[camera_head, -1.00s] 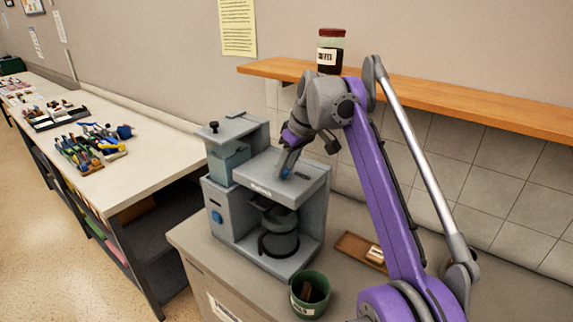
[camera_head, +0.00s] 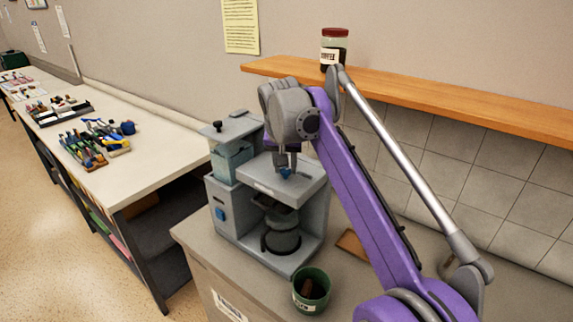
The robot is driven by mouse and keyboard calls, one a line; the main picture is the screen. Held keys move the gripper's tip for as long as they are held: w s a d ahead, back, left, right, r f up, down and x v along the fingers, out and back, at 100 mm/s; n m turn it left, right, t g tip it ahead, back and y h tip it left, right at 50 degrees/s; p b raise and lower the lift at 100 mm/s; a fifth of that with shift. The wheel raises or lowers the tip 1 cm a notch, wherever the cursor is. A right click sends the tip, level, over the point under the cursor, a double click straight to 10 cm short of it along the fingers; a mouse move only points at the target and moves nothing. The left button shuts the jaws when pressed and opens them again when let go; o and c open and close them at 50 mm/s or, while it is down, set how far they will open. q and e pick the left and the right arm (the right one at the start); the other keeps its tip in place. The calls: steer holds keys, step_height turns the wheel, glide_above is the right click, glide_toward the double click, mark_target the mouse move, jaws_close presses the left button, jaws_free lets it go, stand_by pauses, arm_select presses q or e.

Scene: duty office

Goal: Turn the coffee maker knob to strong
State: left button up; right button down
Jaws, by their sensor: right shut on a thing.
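The grey coffee maker (camera_head: 232,200) stands on the counter, with a glass carafe (camera_head: 281,238) in its bay. A small blue knob (camera_head: 285,174) shows on its top deck, partly hidden by my right gripper. My right gripper (camera_head: 287,166) points down from above and is shut on this blue knob. A second blue control (camera_head: 220,213) is on the front face, clear of the gripper. I cannot read any strength marking or tell the knob's setting. My left gripper is not in view.
A green cup (camera_head: 311,289) stands on the counter (camera_head: 200,243) in front of the coffee maker. A small wooden tray (camera_head: 352,243) lies behind my right arm. A labelled jar (camera_head: 335,48) stands on the wooden shelf (camera_head: 440,97) above. A workbench (camera_head: 150,170) with tools is at left.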

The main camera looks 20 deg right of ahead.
steer(key=m, duration=0.2)
steer(key=m+g+h, duration=0.1)
steer(key=m, duration=0.1)
steer(key=m+h, duration=0.1)
steer(key=m, duration=0.1)
steer(key=shift+w+a, duration=0.15)
steer(key=shift+a, duration=0.1)
stand_by(0.3)
steer(key=c, duration=0.5)
jaws_free()
steer(key=shift+g, duration=0.3)
steer(key=shift+r, duration=0.15)
